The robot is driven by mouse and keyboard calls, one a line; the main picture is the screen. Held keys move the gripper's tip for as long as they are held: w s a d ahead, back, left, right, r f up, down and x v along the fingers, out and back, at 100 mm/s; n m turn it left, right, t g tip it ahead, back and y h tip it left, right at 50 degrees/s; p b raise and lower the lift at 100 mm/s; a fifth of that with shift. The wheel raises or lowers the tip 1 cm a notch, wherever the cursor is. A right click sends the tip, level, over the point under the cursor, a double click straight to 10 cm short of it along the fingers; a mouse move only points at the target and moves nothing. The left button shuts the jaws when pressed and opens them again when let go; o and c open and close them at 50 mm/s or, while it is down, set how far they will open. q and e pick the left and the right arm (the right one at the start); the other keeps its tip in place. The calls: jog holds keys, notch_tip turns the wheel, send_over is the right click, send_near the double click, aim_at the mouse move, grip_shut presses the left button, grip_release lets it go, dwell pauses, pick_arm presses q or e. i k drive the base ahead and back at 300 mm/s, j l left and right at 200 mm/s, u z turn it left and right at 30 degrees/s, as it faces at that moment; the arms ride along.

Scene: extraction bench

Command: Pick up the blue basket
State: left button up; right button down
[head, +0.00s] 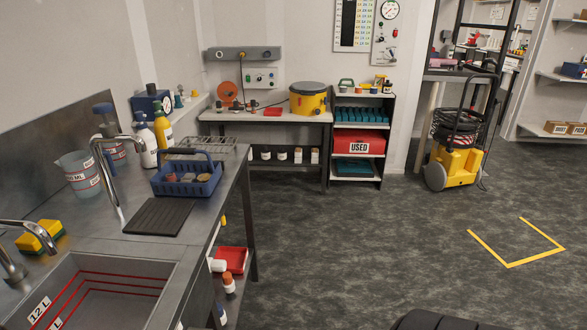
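The blue basket (187,183) stands upright on the steel counter at the left, behind a black ribbed mat. It is an open plastic basket with slotted sides and a raised handle. Several small brown, grey and pale items (180,177) lie inside it; I cannot tell what they are. Neither of my grippers shows in the head view.
The steel counter (95,225) holds a sink (100,295), taps, a beaker (80,174), bottles (161,128), a wire rack (205,147) and a yellow sponge (37,238). The black mat (158,217) lies before the basket. Grey floor (350,240) right of the counter is mostly clear.

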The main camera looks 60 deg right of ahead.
aim_at(159, 186)
jog(key=z, duration=1.1)
jog(key=i+l+u, duration=0.7)
jog(key=l, duration=0.3)
jog(key=i+l+u, duration=0.45)
jog(key=l, duration=0.4)
